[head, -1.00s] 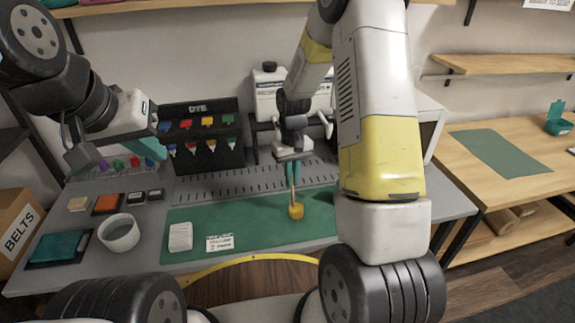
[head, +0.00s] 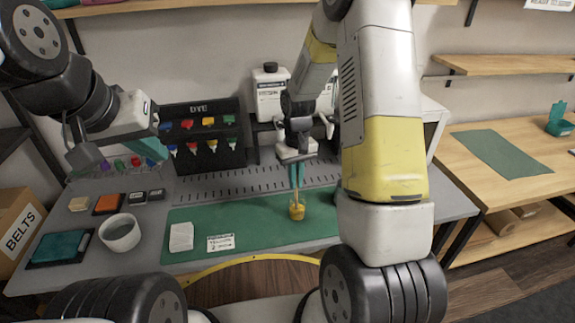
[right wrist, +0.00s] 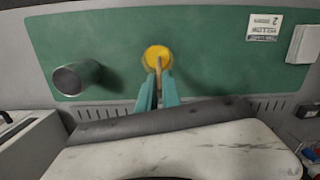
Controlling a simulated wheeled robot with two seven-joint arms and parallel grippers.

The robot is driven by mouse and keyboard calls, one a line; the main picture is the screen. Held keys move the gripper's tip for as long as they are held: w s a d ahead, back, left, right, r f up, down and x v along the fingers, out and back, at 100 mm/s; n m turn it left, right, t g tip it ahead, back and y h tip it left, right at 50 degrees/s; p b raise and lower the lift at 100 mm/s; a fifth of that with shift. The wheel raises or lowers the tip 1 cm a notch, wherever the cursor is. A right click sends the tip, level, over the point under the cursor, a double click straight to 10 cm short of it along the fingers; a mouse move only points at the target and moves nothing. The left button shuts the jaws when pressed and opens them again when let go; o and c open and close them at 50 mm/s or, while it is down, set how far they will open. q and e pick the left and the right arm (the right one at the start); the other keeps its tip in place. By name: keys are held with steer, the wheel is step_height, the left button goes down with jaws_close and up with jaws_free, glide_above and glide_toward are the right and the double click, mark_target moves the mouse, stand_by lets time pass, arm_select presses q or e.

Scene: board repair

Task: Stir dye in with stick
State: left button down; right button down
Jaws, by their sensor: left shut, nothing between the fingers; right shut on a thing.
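A small yellow cup (head: 297,213) stands on the green mat, in the middle of the head view. It also shows at the top middle of the right wrist view (right wrist: 152,53). My right gripper (head: 297,180) is above the cup, its teal fingers shut on a thin wooden stick (right wrist: 159,76). The stick's lower end reaches into the cup's opening; its tip and any dye there cannot be made out. My left gripper (head: 152,149) is shut and empty, raised over the back left of the bench, away from the cup.
The green mat (head: 255,232) holds a label card (head: 220,243) and a white block (head: 181,237). A metallic cylinder (right wrist: 76,78) stands beside the cup in the wrist view. A white bowl (head: 119,233) is at left. A dye rack (head: 203,145) and white bottle (head: 270,92) stand behind.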

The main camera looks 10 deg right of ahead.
step_height(320, 180, up, 8)
steer(key=w, duration=0.1)
steer(key=shift+w+f, duration=0.15)
steer(key=shift+w, duration=0.15)
stand_by(0.4)
stand_by(0.7)
steer(key=shift+r, duration=2.5)
